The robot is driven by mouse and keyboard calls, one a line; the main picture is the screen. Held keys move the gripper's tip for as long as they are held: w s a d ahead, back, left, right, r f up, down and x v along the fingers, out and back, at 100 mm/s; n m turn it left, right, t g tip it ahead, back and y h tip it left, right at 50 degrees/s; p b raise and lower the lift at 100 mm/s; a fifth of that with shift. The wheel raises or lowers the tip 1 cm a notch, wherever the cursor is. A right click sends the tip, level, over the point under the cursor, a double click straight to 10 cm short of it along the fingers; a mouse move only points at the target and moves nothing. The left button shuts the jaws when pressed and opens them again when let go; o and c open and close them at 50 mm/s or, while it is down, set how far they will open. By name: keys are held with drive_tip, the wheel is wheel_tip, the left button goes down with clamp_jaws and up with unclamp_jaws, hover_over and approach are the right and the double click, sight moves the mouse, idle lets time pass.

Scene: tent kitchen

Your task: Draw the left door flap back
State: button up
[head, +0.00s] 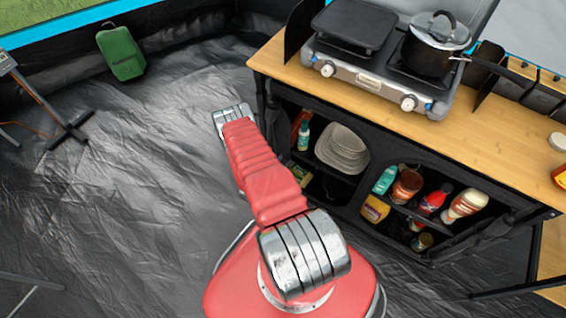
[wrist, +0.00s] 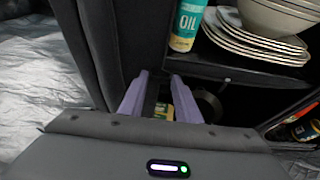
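In the wrist view my gripper (wrist: 159,82) has its two pale purple fingers apart, at the front of the kitchen unit. A dark fabric panel (wrist: 128,38) hangs upright just left of and beyond the fingers; I cannot tell whether it is the left door flap or the unit's side wall. A narrow dark strip shows between the fingers, but I cannot tell whether it is flap fabric or shadow.
An oil bottle (wrist: 188,27) and stacked plates and bowls (wrist: 262,42) stand on the shelf close by. Sauce bottles (head: 465,204) fill the right compartment. A stove (head: 375,75) with a pot (head: 430,52) stands on the wooden top. The floor left of the unit is open.

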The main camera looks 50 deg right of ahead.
clamp_jaws()
drive_tip(key=shift+w+a, duration=0.15)
drive_tip(key=shift+w, duration=1.1)
drive_tip(key=shift+o, duration=2.4)
unclamp_jaws()
drive_tip(key=v, duration=1.4)
